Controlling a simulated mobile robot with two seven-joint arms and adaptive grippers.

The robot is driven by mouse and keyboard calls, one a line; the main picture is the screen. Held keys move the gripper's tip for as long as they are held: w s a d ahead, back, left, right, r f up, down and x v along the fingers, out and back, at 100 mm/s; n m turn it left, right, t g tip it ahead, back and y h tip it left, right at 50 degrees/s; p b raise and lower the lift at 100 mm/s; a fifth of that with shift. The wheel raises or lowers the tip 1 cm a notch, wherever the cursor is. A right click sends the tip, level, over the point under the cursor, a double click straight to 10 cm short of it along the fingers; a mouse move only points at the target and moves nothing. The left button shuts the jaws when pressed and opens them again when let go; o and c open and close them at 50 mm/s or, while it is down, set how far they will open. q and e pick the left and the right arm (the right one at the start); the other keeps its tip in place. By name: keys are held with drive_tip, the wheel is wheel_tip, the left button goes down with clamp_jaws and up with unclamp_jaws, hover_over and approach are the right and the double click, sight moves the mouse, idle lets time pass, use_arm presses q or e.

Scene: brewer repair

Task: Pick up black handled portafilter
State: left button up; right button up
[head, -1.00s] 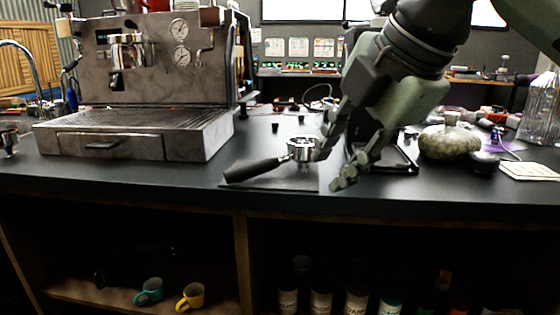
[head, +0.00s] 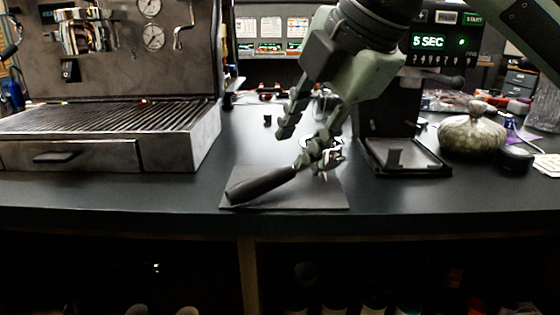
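The black-handled portafilter (head: 262,186) lies on a dark flat mat (head: 328,202) near the counter's front edge. Its black handle points to the lower left. Its metal basket end, at the upper right, is mostly hidden behind my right gripper's lower finger. My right gripper (head: 291,148) is open, with its fingers spread and pointing down and to the left. It is above and just behind the handle, and nothing shows between its fingers. I cannot tell whether the lower finger touches the portafilter. My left gripper is not in view.
An espresso machine (head: 120,70) with a drip tray stands at the left. A grinder (head: 400,110) with a lit display stands behind my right arm. A round stone-like jar (head: 472,136) and a dark puck (head: 514,158) are at the right. The counter left of the mat is clear.

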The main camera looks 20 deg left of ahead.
sight(281, 171)
drive_tip(key=x, duration=0.7)
drive_tip(key=shift+w+f, duration=0.1)
drive_tip(key=shift+f, duration=0.25)
clamp_jaws()
drive_tip(key=shift+r, duration=0.1)
